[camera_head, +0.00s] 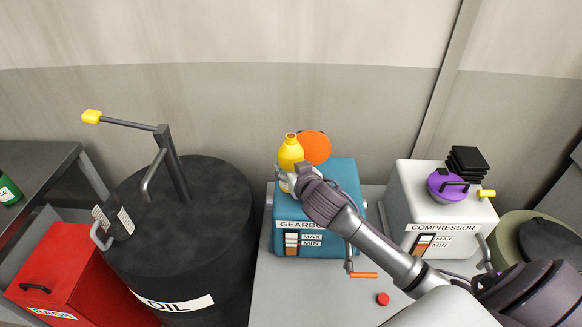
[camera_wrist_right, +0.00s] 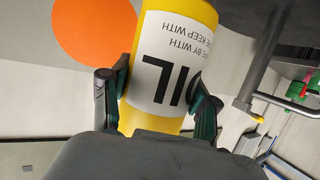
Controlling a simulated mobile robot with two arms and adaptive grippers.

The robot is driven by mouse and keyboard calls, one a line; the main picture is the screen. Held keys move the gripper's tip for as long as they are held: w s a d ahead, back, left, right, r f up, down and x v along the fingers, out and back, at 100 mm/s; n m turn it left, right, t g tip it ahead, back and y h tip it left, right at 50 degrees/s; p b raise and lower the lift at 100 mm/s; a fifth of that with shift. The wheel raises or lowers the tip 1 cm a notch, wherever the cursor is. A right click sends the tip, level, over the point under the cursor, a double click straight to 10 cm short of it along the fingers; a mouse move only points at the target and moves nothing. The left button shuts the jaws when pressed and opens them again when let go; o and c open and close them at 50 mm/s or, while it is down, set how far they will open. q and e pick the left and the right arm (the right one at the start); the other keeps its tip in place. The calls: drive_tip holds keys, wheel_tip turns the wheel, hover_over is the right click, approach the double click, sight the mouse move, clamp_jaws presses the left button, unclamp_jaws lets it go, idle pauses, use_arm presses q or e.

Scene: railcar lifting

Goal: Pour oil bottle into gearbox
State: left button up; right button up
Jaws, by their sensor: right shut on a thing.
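The yellow oil bottle (camera_head: 291,153) stands roughly upright, its open neck up, over the back left of the gearbox (camera_head: 346,200). My right gripper (camera_head: 290,182) is shut on the bottle's body. In the right wrist view, both fingers clasp the yellow bottle (camera_wrist_right: 180,14) at its white label, which reads upside down there. The gearbox is a teal box with a MAX/MIN gauge on its front. A round orange disc (camera_head: 315,147) shows at its back, right of the bottle. The gearbox's opening is hidden. My left gripper is not in view.
The grey table (camera_head: 318,292) also bears the white compressor (camera_head: 433,215) at right and a small red cap (camera_head: 383,299). A black OIL drum (camera_head: 222,205) with a pump stands left, beside a red bin (camera_head: 73,280). A wall (camera_head: 230,95) is behind.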

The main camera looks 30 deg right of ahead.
drive_tip(key=shift+f+b, duration=1.25)
drive_tip(key=shift+f, duration=0.05)
drive_tip(key=shift+r, duration=0.2)
drive_tip(key=shift+p, duration=0.45)
drive_tip(key=shift+a+r+m+g+y+p, duration=0.15)
drive_tip(key=shift+r+m+g+y+p, duration=0.15)
drive_tip(key=shift+m+y+p, duration=0.35)
drive_tip(key=shift+r+m+y, duration=0.15)
drive_tip(key=shift+m+y, duration=0.1)
drive_tip(key=shift+m, duration=0.1)
